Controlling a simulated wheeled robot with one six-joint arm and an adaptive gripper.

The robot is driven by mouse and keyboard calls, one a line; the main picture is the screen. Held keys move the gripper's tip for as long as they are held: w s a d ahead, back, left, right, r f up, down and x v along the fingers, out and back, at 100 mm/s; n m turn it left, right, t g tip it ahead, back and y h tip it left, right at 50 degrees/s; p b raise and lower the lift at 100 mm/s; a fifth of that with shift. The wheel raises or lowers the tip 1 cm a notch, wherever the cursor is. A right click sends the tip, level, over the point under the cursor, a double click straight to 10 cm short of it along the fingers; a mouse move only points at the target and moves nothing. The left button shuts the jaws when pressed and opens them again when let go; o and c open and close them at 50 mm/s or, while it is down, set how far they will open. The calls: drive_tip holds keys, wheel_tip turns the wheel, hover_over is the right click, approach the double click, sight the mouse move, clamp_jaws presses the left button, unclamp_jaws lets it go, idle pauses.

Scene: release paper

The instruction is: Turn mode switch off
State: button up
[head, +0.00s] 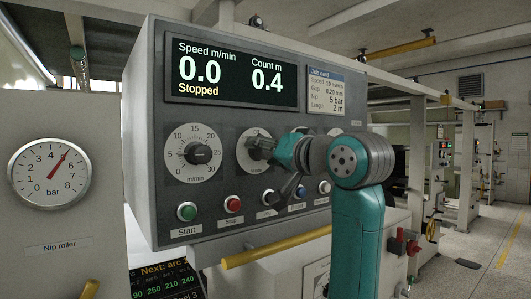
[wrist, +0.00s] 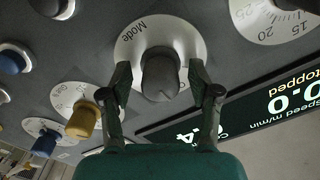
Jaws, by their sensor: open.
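The mode switch is a dark grey knob (wrist: 160,78) on a round white plate marked "Mode" in the wrist view. In the head view its white plate (head: 246,163) shows beside the speed dial, with most of the knob side covered by my gripper. My gripper (wrist: 160,88) is open, with one finger on each side of the knob. A small gap seems to show at the fingers; I cannot tell whether either touches. The knob's exact setting cannot be read.
The speed dial (head: 198,154) is left of the switch. Green start (head: 187,212) and red (head: 233,203) buttons sit below, with a yellow bar (head: 275,247) under the panel. The display (head: 231,72) reads 0.0, Stopped. A yellow knob (wrist: 83,122) is close to one finger.

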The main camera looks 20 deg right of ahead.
drive_tip(key=shift+s, duration=0.1)
drive_tip(key=v, duration=1.1)
drive_tip(key=shift+s, duration=0.35)
drive_tip(key=shift+d, duration=0.2)
